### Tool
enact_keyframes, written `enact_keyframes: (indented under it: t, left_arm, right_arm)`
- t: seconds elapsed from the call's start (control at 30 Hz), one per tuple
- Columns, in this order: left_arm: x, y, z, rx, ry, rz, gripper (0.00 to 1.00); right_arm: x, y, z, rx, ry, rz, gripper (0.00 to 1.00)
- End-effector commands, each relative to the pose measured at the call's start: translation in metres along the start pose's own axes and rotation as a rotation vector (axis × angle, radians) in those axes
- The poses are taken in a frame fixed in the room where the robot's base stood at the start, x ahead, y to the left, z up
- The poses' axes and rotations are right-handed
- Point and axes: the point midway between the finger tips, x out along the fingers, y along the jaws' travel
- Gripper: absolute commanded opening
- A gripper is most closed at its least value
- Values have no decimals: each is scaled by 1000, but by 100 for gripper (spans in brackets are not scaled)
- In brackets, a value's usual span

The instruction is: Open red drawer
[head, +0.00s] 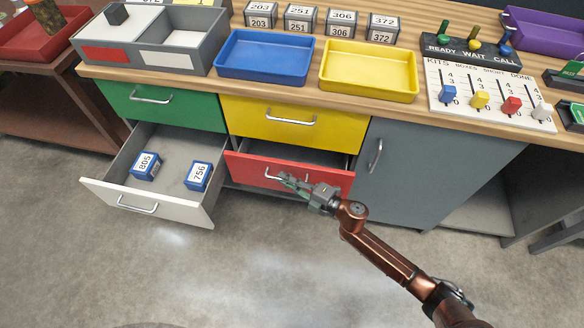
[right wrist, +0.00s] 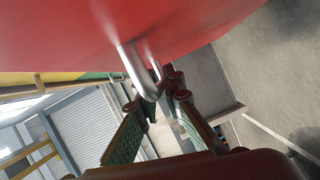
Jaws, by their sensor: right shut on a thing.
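The red drawer (head: 318,178) sits below the yellow drawer (head: 300,120) and is slightly pulled out, with a dark gap above its front. Its silver handle (head: 275,174) is on the red front. My right gripper (head: 290,182) is at this handle, its arm coming in from the lower right. In the right wrist view, the red front (right wrist: 150,30) fills the top, and the silver handle (right wrist: 138,72) runs between the fingers of my right gripper (right wrist: 160,100), which is shut on it. My left gripper is not in view.
A white-fronted drawer (head: 120,202) stands open at the left, holding blue boxes (head: 146,166) labelled 805 and 756. A grey cabinet door (head: 410,165) is shut at the right. Trays, blocks and a board stand on the wooden worktop. The floor (head: 240,270) in front is clear.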

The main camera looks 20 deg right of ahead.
Motion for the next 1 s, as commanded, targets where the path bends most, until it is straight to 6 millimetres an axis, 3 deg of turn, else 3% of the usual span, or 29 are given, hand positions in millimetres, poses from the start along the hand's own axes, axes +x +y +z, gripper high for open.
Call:
enact_keyframes:
  t: [0.03,0.1,0.37,0.67,1.0]
  left_arm:
    - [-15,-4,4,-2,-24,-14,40]
    - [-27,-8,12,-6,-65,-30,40]
    - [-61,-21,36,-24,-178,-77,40]
    - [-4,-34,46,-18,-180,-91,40]
    - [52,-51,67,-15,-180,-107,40]
  right_arm:
    - [-5,4,-10,3,0,3,0]
    - [-9,0,-20,1,0,3,0]
    - [-22,-9,-52,1,0,2,0]
    - [-39,-18,-93,3,-1,2,0]
    - [-64,-32,-152,3,-2,1,0]
